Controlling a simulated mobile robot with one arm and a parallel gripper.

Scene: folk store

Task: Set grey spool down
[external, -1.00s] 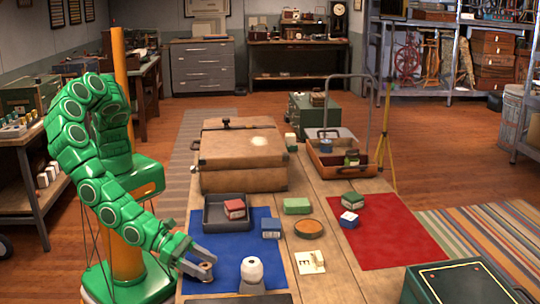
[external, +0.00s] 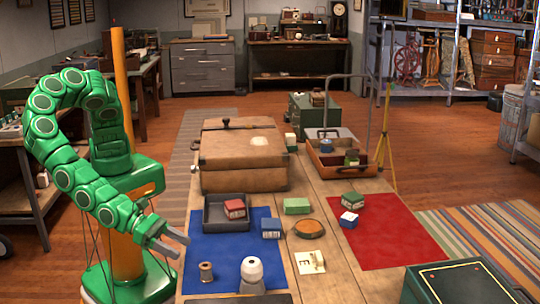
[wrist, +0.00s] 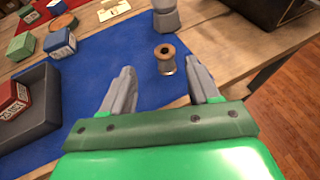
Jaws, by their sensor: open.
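The grey spool (external: 206,271), with brownish ends, stands upright on the blue mat (external: 222,250) near its front left edge. It also shows in the wrist view (wrist: 166,62), standing beyond my fingertips. My gripper (external: 175,243) is open and empty, above and to the left of the spool in the external view. In the wrist view my gripper (wrist: 163,82) has its two fingers wide apart, with bare blue mat between them. The spool is clear of both fingers.
A white-topped grey object (external: 252,274) stands right of the spool. A dark tray (external: 212,222) holds a red box (external: 235,209). A blue box (external: 271,228) is on the mat's right side.

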